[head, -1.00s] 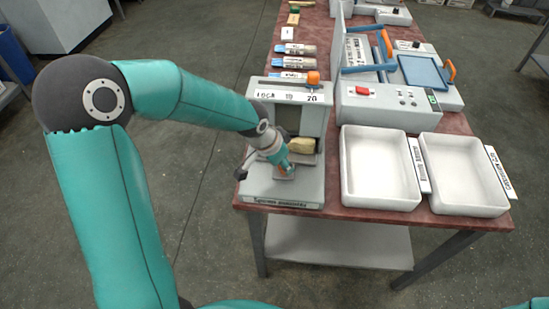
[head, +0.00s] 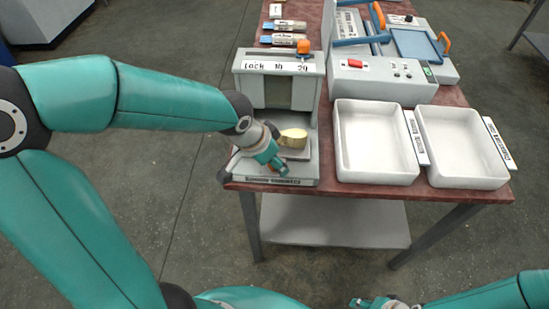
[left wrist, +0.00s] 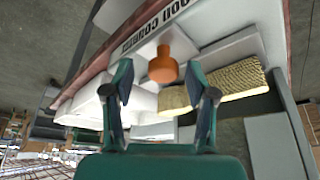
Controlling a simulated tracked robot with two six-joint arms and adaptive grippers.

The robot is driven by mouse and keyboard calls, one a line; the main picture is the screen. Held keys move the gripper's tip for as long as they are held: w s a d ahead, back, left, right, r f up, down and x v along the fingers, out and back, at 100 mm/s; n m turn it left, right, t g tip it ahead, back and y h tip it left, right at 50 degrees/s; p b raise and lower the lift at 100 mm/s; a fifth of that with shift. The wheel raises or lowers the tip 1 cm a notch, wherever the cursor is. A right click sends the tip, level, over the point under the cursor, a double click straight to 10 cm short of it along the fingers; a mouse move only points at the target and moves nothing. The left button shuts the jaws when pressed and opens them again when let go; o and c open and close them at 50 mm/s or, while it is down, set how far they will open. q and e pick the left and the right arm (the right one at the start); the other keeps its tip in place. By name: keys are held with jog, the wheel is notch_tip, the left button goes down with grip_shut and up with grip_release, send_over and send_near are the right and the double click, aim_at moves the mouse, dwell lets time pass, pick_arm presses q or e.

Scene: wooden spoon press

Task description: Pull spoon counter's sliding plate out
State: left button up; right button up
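The grey spoon counter (head: 246,88) stands at the table's near left corner, with a label strip and an orange top knob. Its sliding plate (head: 296,153) is out in front of the upright frame and carries a tan bundle of wooden spoons (head: 294,135). In the left wrist view the bundle (left wrist: 238,78) lies beyond the fingers. My left gripper (head: 277,166) is low at the plate's front. In the left wrist view its fingers (left wrist: 160,85) stand apart, with an orange knob (left wrist: 162,66) between them and gaps on both sides. My right gripper (head: 368,303) is partly cut off at the bottom edge.
Two white trays (head: 345,165) (head: 437,180) stand right of the counter. A grey press with a red switch (head: 356,63) and blue parts is behind them. Several labelled packs (head: 283,39) lie behind the counter. Open floor is left of the table.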

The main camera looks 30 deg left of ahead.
pick_arm(q)
jog(key=shift+s+a+r, duration=0.1)
jog(key=shift+r, duration=0.35)
jog(key=v, duration=1.1)
jog(key=shift+s+f, duration=0.1)
